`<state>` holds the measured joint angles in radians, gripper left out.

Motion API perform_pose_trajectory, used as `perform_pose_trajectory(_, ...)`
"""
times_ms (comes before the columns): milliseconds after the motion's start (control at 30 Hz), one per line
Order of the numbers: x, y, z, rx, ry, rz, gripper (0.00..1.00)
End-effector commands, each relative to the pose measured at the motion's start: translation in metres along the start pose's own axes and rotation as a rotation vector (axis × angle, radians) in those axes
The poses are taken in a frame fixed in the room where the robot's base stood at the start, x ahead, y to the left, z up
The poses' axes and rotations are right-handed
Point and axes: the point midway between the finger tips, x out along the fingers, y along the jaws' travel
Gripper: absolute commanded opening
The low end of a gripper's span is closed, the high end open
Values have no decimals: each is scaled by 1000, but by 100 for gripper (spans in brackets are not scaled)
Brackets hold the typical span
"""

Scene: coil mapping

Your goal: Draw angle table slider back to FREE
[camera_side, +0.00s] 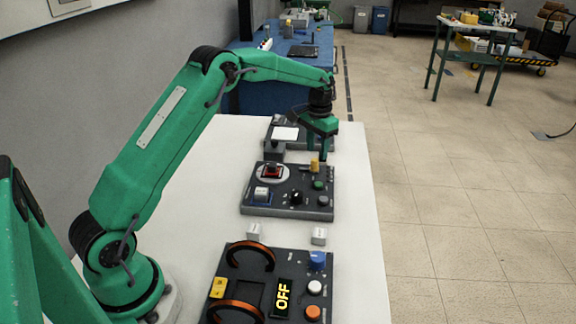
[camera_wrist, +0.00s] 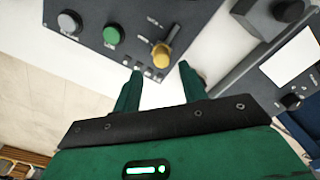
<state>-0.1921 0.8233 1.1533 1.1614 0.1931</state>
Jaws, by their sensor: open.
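The middle dark panel (camera_side: 288,210) carries a yellow knob (camera_side: 315,166) at its far right corner, which seems to be the slider handle. In the wrist view the yellow knob (camera_wrist: 161,54) stands beside small white lettering, too small to read. My gripper (camera_side: 316,152) points down just behind the knob. In the wrist view my gripper (camera_wrist: 161,80) is open and empty, its fingers apart at the panel's edge, with the knob just beyond the gap. A round light table with a red and black piece (camera_side: 271,171) sits on the panel's left.
Beside the knob are a green button (camera_wrist: 112,35), a grey button (camera_wrist: 69,22) and a black knob (camera_side: 296,198). Behind is another panel with a white plate (camera_side: 285,133). In front, a panel shows an OFF display (camera_side: 283,295) between orange-black coils and buttons.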

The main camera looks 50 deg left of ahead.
Motion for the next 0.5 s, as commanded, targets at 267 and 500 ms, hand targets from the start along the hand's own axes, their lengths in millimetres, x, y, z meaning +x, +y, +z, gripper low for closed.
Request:
perform_pose_trajectory(267, -27, 1, 0, 1, 2, 0, 42)
perform_pose_trajectory(500, -30, 1, 0, 1, 0, 0, 42)
